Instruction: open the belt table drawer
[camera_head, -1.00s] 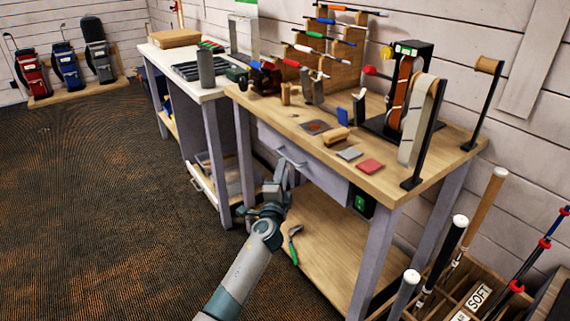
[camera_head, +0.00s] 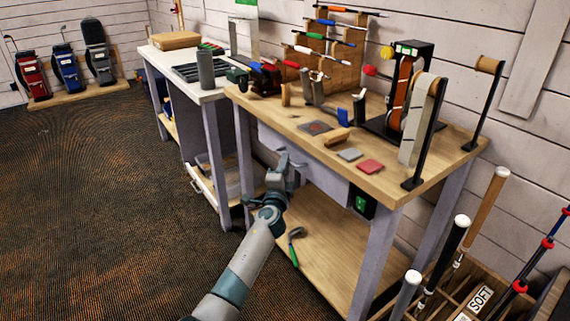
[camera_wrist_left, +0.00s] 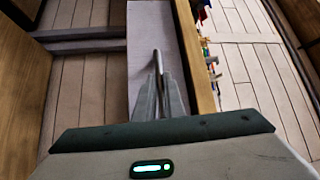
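The belt table (camera_head: 408,187) has a pale grey drawer (camera_head: 322,183) under its wooden top, and the drawer front looks flush with the frame. My left gripper (camera_head: 283,162) is at the drawer's handle (camera_head: 300,165), which it partly covers. In the left wrist view, the handle (camera_wrist_left: 156,58) is a thin dark bar running between the fingertips. The fingers of the left gripper (camera_wrist_left: 160,80) are close together, one on each side of the bar, and look shut on it. The drawer front (camera_wrist_left: 143,30) lies behind them. My right gripper is in neither view.
A lower shelf (camera_head: 330,250) holds green-handled pliers (camera_head: 294,248) below my left arm. A white-topped bench (camera_head: 160,60) stands to the left. Club shafts (camera_head: 440,262) in a wooden box stand at lower right. The carpet at left is clear.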

